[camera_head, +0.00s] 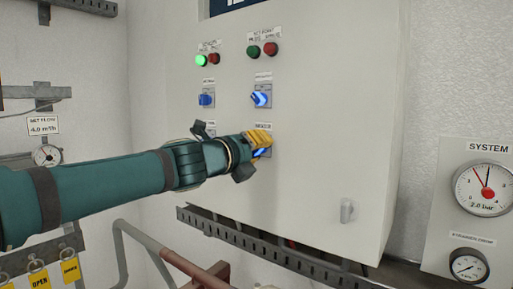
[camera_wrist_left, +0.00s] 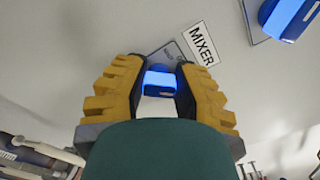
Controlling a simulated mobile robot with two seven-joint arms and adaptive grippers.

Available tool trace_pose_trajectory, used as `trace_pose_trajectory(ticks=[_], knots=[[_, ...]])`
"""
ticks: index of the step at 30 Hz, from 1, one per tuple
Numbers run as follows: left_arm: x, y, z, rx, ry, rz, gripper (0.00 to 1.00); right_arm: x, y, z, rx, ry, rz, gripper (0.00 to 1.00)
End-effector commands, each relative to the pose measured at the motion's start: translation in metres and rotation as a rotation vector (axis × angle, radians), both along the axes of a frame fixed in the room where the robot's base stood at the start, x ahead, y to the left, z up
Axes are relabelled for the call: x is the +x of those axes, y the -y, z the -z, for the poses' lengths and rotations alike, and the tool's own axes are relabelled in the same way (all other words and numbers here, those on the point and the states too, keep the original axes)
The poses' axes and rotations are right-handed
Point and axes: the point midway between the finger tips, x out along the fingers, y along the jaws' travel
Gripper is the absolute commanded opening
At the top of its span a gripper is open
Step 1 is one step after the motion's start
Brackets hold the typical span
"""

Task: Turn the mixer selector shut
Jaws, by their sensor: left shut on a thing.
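The mixer selector is a blue knob (camera_wrist_left: 160,80) on the cabinet face, beside the MIXER label (camera_wrist_left: 203,44) in the left wrist view. In the head view only a little of its blue (camera_head: 262,152) shows behind my fingers. My left gripper (camera_head: 261,143) reaches in from the left, its yellow ridged fingers at the knob. In the left wrist view the left gripper (camera_wrist_left: 160,68) has one finger on each side of the knob and is shut on it. The knob's exact angle is partly hidden. My right gripper is not in view.
Two other blue selectors (camera_head: 206,99) (camera_head: 261,97) sit above on the cabinet (camera_head: 340,130). Green and red buttons are above them. A slotted rail (camera_head: 270,250) runs below the cabinet. A gauge panel (camera_head: 485,200) stands right; tagged pipework is at left.

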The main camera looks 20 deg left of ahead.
Motion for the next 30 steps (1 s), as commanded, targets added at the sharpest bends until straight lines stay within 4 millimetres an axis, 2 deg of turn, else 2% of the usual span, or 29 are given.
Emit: trace_pose_trajectory(ticks=[8, 30], knots=[[0.0, 0.0, -0.002, -0.147, -0.052, 0.001, 0.0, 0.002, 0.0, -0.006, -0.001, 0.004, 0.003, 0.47], [0.0, 0.0, 0.0, -0.801, -0.288, 0.002, 0.0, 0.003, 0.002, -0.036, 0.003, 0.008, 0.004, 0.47]])
